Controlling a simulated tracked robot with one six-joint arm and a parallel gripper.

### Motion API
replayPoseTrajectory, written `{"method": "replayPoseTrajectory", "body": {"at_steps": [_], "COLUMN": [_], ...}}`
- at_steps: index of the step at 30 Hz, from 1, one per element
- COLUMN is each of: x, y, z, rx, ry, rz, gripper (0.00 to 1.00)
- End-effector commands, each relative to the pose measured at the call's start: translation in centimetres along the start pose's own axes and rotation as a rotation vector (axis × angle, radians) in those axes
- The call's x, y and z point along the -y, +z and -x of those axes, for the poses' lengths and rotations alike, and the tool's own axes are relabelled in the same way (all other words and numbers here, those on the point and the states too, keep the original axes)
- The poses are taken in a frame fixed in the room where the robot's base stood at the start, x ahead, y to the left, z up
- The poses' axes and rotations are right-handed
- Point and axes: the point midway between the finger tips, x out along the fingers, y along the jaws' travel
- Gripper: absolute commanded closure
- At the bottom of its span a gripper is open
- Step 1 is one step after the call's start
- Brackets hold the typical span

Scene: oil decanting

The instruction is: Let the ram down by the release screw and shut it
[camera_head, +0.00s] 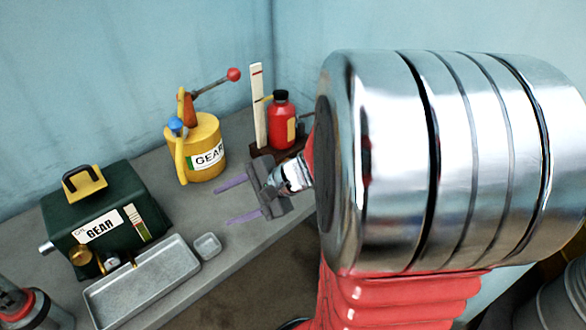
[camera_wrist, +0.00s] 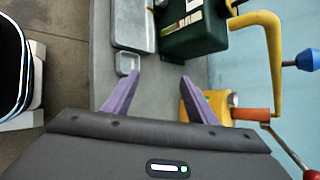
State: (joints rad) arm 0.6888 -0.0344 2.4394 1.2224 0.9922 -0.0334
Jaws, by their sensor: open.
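A red bottle-shaped body (camera_head: 282,124) with a black top and a yellow label stands on a dark brown base (camera_head: 287,152) at the back of the bench. It may be the ram's body; I cannot make out a release screw. My gripper (camera_head: 222,207) is open and empty over the bench, left of and in front of the red body. Its purple fingers also show apart in the wrist view (camera_wrist: 160,76), where the red body is out of sight.
A yellow gear-oil can (camera_head: 207,150) with a red-knobbed lever stands behind my gripper. A green gear-oil box (camera_head: 105,205), a metal tray (camera_head: 145,283) and a small square dish (camera_head: 207,246) are at left. A wall closes the back. Bare bench (camera_head: 180,220) lies between box and gripper.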

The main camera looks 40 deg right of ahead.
Motion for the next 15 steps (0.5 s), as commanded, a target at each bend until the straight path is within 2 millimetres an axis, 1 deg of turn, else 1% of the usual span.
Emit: {"method": "replayPoseTrajectory", "body": {"at_steps": [1,3,6,9,15], "x": [-0.4,-1.2,-2.5,-3.7,-5.7], "y": [1.8,3.9,6.3,8.3,11.1], "z": [-0.1,-0.1,0.1,0.7,2.4], "rx": [0.009,0.016,0.018,0.015,-0.013], "ry": [0.045,0.112,0.201,0.284,0.429], "rz": [0.081,0.190,0.347,0.505,0.824], "gripper": [0.47,0.47,0.47,0.47,0.47]}}
